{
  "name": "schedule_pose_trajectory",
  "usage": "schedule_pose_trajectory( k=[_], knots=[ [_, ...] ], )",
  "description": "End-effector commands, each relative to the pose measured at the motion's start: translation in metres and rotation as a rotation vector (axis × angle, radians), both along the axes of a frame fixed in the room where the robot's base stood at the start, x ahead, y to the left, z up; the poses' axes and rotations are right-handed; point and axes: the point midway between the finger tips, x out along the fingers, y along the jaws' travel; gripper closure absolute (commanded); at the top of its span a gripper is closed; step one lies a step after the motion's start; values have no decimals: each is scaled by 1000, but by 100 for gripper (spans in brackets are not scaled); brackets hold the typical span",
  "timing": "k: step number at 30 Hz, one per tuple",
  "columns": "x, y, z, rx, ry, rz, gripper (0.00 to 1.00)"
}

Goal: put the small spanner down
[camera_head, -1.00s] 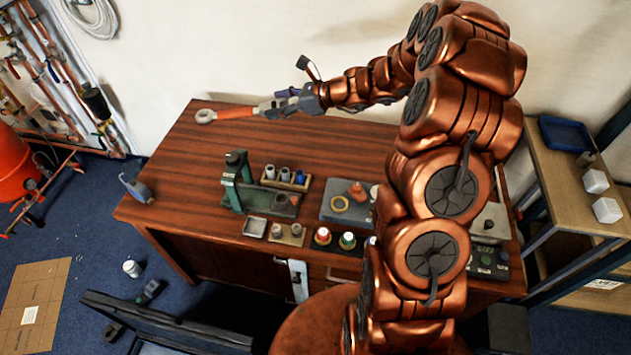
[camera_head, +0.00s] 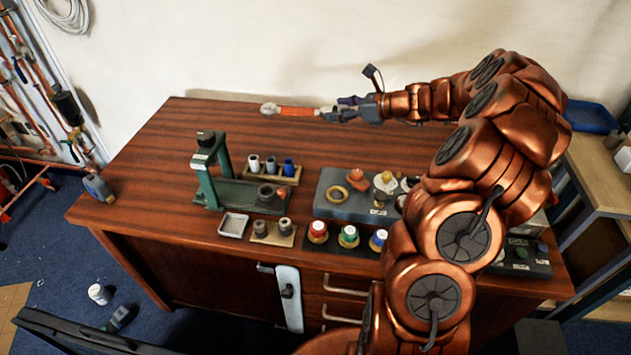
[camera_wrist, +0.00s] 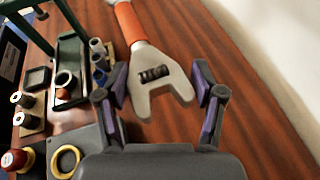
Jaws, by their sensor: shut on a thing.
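The small spanner (camera_head: 297,111) has an orange handle and grey metal ends. It lies level along the back of the wooden bench, handle pointing left in the head view. My gripper (camera_head: 345,112) is shut on its open-jawed head, at the right end. In the wrist view, the spanner's head (camera_wrist: 158,90) sits between the purple-padded fingers of my gripper (camera_wrist: 162,106), with the orange handle running away up the picture. I cannot tell whether the spanner touches the wood or hangs just above it.
A wall rises behind.

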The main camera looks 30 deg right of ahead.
Motion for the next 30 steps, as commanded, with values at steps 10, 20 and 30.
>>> schedule_pose_trajectory(
  k=[10, 20, 30],
  knots=[
    [-17, -56, -50, -2, 8, -90, 84],
    [-20, -64, -83, 3, 15, -105, 84],
    [-20, -64, -117, 0, 13, -104, 84]
  ],
)
